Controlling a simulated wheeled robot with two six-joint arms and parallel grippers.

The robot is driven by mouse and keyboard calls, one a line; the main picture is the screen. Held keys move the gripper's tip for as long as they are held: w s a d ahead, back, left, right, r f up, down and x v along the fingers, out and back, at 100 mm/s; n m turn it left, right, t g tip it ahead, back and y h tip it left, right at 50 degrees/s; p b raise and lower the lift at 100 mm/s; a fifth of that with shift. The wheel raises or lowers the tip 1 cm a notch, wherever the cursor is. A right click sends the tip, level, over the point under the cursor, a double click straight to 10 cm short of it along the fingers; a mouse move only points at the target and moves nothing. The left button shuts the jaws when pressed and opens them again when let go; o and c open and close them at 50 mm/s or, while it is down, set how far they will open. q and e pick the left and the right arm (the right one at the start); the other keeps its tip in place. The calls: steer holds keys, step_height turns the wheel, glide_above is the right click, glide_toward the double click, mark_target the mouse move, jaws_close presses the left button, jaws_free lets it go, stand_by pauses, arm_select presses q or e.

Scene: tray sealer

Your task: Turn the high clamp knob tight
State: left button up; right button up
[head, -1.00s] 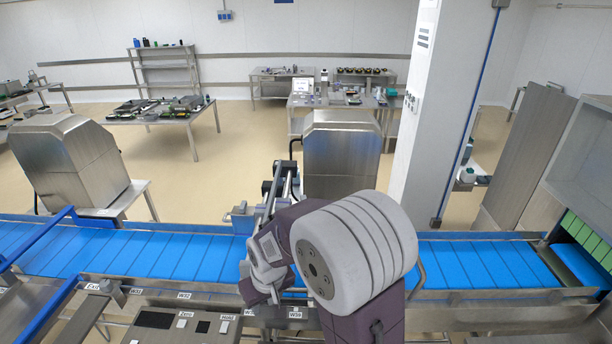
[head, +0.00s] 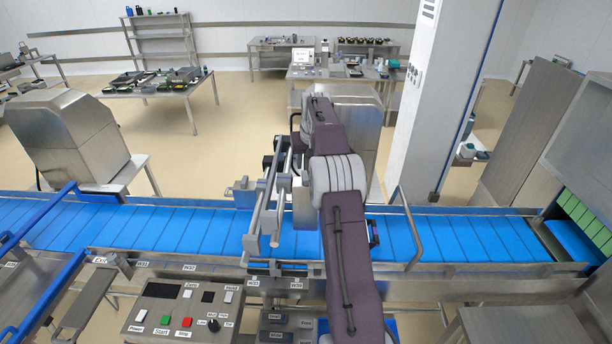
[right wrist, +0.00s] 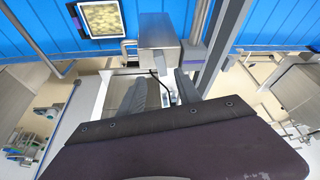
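My right arm reaches over the blue conveyor to its far side, and its gripper end is mostly hidden behind the arm in the head view. In the right wrist view my right gripper (right wrist: 161,80) has its two dark fingers apart. Just ahead of the gap is a small grey knob-like part (right wrist: 160,63) on a silver box (right wrist: 158,35). I see no contact with it, and cannot tell for sure that it is the high clamp knob. The silver box also shows beside my arm in the head view (head: 303,207). My left gripper is out of view.
The clamp rails (head: 262,207) stand across the conveyor (head: 170,227), close left of my arm. A dark-framed tray (right wrist: 100,18) lies on the belt. A curved metal bar (head: 410,228) rises right of the arm. A button panel (head: 180,308) is at the front.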

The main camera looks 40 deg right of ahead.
mark_target(306, 177)
steer(key=p+x, duration=0.4)
steer(key=x, duration=0.4)
steer(key=shift+w+d+f, duration=0.1)
steer(key=shift+w+f, duration=0.15)
steer(key=shift+f, duration=0.1)
